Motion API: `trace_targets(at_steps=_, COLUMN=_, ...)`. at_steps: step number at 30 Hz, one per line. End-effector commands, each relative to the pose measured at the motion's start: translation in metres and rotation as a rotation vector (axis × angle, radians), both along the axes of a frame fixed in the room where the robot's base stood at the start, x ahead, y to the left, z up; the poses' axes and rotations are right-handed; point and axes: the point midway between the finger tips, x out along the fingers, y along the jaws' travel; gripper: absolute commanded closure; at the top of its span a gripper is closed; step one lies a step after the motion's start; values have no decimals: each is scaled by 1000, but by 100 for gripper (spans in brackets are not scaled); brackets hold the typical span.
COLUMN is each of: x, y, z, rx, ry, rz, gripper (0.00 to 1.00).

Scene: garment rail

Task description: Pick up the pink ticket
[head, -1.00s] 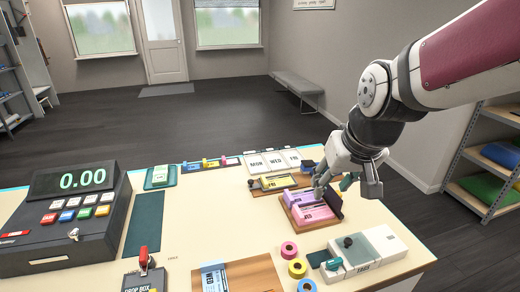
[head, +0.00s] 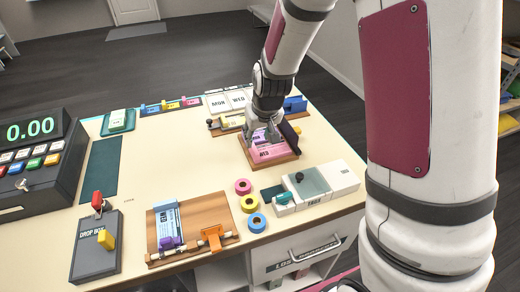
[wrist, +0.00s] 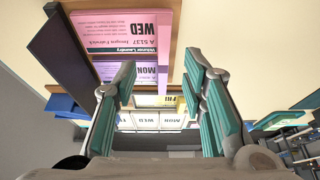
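The pink ticket (head: 270,152) lies in a wooden tray (head: 288,161) on the counter. In the wrist view the pink ticket (wrist: 128,32) reads "WED" and a purple ticket (wrist: 118,71) reading "MON" lies beside it. My gripper (head: 262,139) points down over the tray and hides part of the tickets in the head view. In the wrist view my gripper (wrist: 158,72) is open, with its fingers wide apart and nothing between them. The fingers appear nearer the purple ticket than the pink ticket's middle. I cannot tell their height above it.
A dark upright plate (head: 290,133) stands at the tray's right side. A yellow ticket holder (head: 230,122) is behind. Tape rolls (head: 249,203) and a white device (head: 318,187) stand in front. A wooden board (head: 200,212) and drop box (head: 97,245) are at front left.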

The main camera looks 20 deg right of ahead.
Motion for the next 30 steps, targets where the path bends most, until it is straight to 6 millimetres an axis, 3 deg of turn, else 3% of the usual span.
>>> trace_targets(at_steps=8, x=5, y=1, z=-16, rx=1, ry=2, rz=0, gripper=62)
trace_targets(at_steps=20, x=20, y=5, z=-58, rx=1, ry=2, rz=-1, gripper=62)
trace_targets(at_steps=29, x=22, y=5, z=-62, rx=1, ry=0, rz=-1, gripper=62)
trace_targets(at_steps=30, x=22, y=5, z=-62, rx=1, ry=0, rz=-1, gripper=66)
